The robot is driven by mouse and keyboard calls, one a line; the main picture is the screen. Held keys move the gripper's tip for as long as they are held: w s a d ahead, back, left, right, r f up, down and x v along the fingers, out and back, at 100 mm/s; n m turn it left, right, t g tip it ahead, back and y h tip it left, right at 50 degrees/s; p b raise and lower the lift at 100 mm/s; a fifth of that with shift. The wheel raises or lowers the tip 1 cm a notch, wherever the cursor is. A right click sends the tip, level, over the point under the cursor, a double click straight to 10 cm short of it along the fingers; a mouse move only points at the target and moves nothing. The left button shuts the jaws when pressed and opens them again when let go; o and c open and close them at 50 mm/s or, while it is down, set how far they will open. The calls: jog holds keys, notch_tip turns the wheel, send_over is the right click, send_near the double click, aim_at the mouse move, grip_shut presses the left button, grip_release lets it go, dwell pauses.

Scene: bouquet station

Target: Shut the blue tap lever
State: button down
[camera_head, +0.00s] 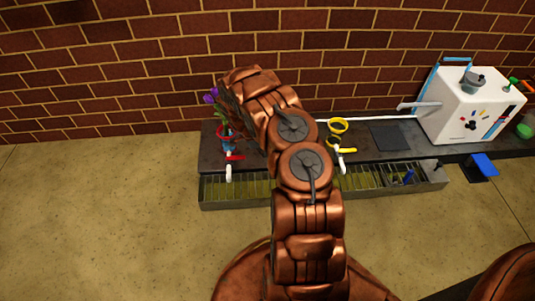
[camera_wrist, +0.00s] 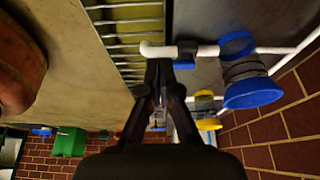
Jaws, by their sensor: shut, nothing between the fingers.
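In the wrist view, the blue tap lever (camera_wrist: 184,65) sits beside a white pipe (camera_wrist: 210,50) whose spout end turns over the slatted trough. My gripper (camera_wrist: 160,65) is shut and empty. Its fingertips are just left of the lever, close to it; I cannot tell whether they touch. In the head view my arm hides the blue tap, and the gripper does not show there. A red tap lever (camera_head: 235,158) and a yellow tap lever (camera_head: 347,150) stand either side of my arm.
A blue ring (camera_wrist: 237,45) and a blue-rimmed cup (camera_wrist: 253,93) are right of the lever. The slatted trough (camera_head: 213,192) runs along the bench front. A white machine (camera_head: 457,105) stands at the right. Purple flowers (camera_head: 211,96) are at the left. A brick wall is behind.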

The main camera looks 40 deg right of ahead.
jog(key=b+x, duration=0.2)
jog(key=x, duration=0.6)
jog(key=shift+a, duration=0.15)
jog(key=s+d, duration=0.2)
jog(key=shift+d+b, duration=0.25)
jog(key=shift+b, duration=0.05)
jog(key=shift+s+d, duration=0.2)
jog(key=shift+d, duration=0.2)
jog(key=shift+b, duration=0.35)
